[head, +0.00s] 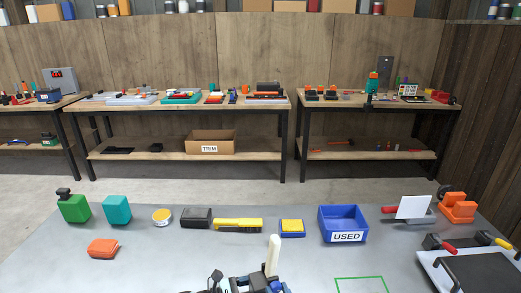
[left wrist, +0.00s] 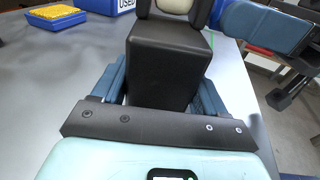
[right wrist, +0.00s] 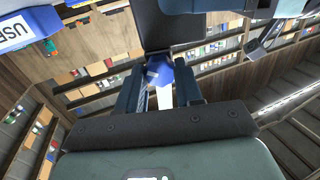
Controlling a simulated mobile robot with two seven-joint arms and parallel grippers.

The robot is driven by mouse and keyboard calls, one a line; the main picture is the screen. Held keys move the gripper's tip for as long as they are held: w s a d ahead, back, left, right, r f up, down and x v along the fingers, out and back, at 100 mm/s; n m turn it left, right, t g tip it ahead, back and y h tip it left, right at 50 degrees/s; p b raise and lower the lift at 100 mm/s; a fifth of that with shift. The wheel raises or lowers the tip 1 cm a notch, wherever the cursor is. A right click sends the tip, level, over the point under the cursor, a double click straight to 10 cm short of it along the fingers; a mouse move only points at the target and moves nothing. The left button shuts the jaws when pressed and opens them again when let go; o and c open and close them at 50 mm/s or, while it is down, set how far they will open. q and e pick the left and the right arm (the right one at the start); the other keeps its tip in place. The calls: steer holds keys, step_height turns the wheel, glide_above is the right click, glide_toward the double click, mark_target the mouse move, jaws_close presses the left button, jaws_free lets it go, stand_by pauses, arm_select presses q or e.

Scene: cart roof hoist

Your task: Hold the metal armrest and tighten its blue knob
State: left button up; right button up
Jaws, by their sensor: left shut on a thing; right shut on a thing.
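The armrest shows as a black block (left wrist: 168,65) in the left wrist view, with a cream part at its far end. My left gripper (left wrist: 160,92) is shut on this block, one blue finger on each side. In the right wrist view the blue knob (right wrist: 157,72) sits between the fingers of my right gripper (right wrist: 158,88), which is shut on it. A dark plate is just beyond the knob. In the head view a cream upright piece (head: 272,254) stands at the bottom middle above my right gripper (head: 268,284); most of the armrest is cut off there.
On the grey table stand a blue USED bin (head: 343,221), a yellow brush (head: 238,224), a sponge in a blue tray (head: 292,228) and coloured boxes. Trays with handled tools (head: 470,262) lie right. A green outline (head: 361,280) marks bare tabletop. Workbenches stand behind.

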arm_select(q)
steer(key=shift+r, duration=0.1)
arm_select(e)
steer(key=shift+m, duration=1.2)
steer(key=shift+m, duration=1.1)
steer(key=o, duration=1)
steer(key=shift+c, duration=0.2)
steer(key=shift+n, duration=1.2)
